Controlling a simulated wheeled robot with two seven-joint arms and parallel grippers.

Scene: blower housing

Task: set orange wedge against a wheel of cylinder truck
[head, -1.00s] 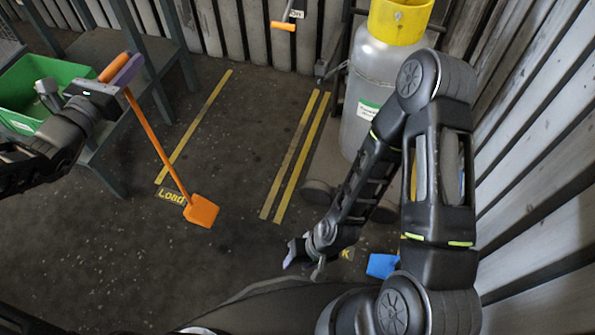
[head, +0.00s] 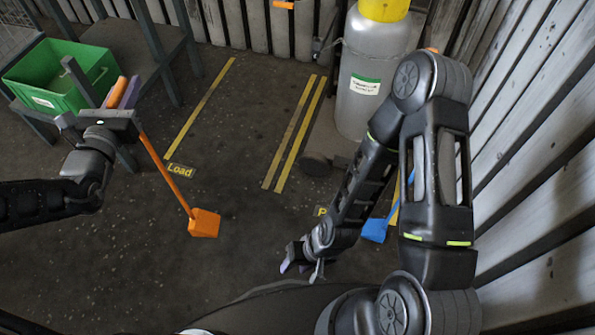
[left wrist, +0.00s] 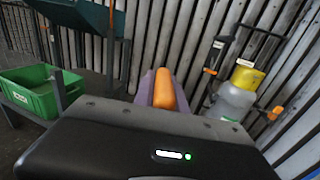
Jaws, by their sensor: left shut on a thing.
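The orange wedge (head: 204,223) is at the low end of a long orange handle (head: 166,168), over the dark floor below the "Load" marking. My left gripper (head: 122,94) is shut on the handle's top; the handle's orange end (left wrist: 165,90) shows between the purple fingers in the left wrist view. I cannot tell whether the wedge touches the floor. The cylinder truck holds a grey cylinder (head: 362,85) with a yellow top. One dark wheel (head: 315,165) shows at its base, right of the wedge and apart from it. My right gripper (head: 297,258) is low in front; its opening is unclear.
A blue wedge (head: 375,230) with a blue handle stands on the floor, partly behind my right arm. A green bin (head: 62,80) sits on a grey rack at the left. Corrugated walls close the back and right. The floor between the orange wedge and the truck is clear.

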